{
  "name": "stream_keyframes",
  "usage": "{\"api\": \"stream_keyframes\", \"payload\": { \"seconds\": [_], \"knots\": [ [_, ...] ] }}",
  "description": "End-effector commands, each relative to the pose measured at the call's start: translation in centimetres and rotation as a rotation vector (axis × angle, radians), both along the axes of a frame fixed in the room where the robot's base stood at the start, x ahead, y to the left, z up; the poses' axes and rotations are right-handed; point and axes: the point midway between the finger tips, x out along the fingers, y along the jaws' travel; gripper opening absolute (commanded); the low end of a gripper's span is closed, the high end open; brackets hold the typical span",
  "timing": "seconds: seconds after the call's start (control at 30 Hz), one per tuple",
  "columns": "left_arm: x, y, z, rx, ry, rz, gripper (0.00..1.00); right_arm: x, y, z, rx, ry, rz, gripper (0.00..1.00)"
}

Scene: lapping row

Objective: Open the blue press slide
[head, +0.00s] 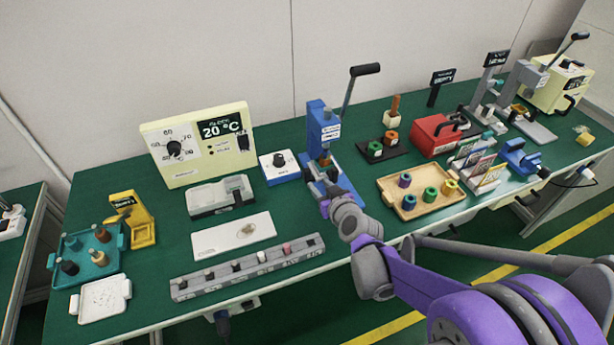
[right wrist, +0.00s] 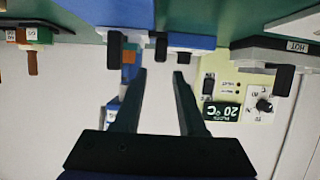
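The blue press (head: 323,130) stands upright near the middle of the green table in the head view, with a grey lever rising from its top. Its low blue slide (head: 318,188) lies at its foot, partly hidden by my right arm. My right gripper (head: 325,207) is at the front of the slide. In the upside-down right wrist view my right gripper (right wrist: 160,74) is open, with nothing between its fingers. The blue slide (right wrist: 125,12) and a black handle part (right wrist: 115,48) show beyond the fingertips. Contact cannot be told. My left gripper is not in view.
A blue-and-white knob box (head: 280,168) stands just left of the press. A wooden tray (head: 410,208) with coloured pieces lies to the right. A grey rail (head: 245,268) of pegs runs along the front left. A cream 20 °C panel (head: 195,145) stands behind.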

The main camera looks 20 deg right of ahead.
Motion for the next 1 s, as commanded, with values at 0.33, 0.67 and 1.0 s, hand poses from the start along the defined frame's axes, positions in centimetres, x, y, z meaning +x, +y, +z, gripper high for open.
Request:
{"api": "stream_keyframes", "payload": {
  "seconds": [0.33,0.67,1.0],
  "knots": [
    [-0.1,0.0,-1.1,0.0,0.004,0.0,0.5,5.4,-0.3,-2.3,0.0,0.0,0.001,0.4],
    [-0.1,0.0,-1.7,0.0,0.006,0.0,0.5,9.3,-0.5,-3.8,-0.002,0.0,0.001,0.4],
    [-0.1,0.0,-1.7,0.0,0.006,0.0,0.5,9.7,-0.5,-4.0,-0.001,0.0,0.0,0.4]
  ]
}}
